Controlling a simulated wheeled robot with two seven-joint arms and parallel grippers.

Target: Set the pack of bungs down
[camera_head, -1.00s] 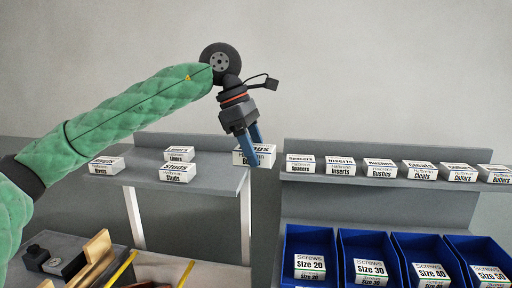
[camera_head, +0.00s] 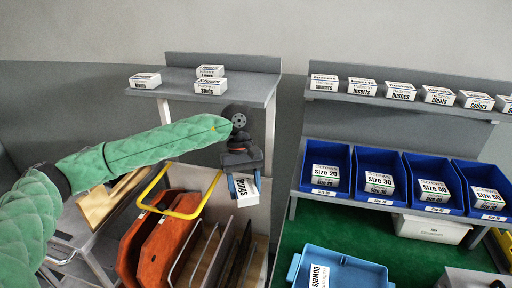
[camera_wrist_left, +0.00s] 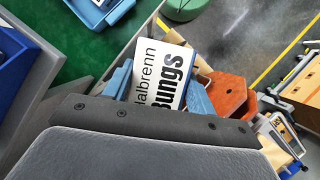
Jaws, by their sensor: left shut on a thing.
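The pack of bungs (camera_head: 247,191) is a small white box with black lettering. My left gripper (camera_head: 245,184) is shut on it, its blue fingers on either side. In the head view they hang in the air below the left shelf's right end, in front of upright boards. In the left wrist view the pack (camera_wrist_left: 163,75) shows its "Bungs" label between the blue fingers (camera_wrist_left: 158,90). My right gripper is in neither view.
The left shelf (camera_head: 252,88) holds several white packs and has bare room at its right. Blue screw bins (camera_head: 327,179) stand at right. A blue tray (camera_head: 372,277) with a dowels pack lies below them. Orange panels and a yellow frame (camera_head: 147,190) stand at lower left.

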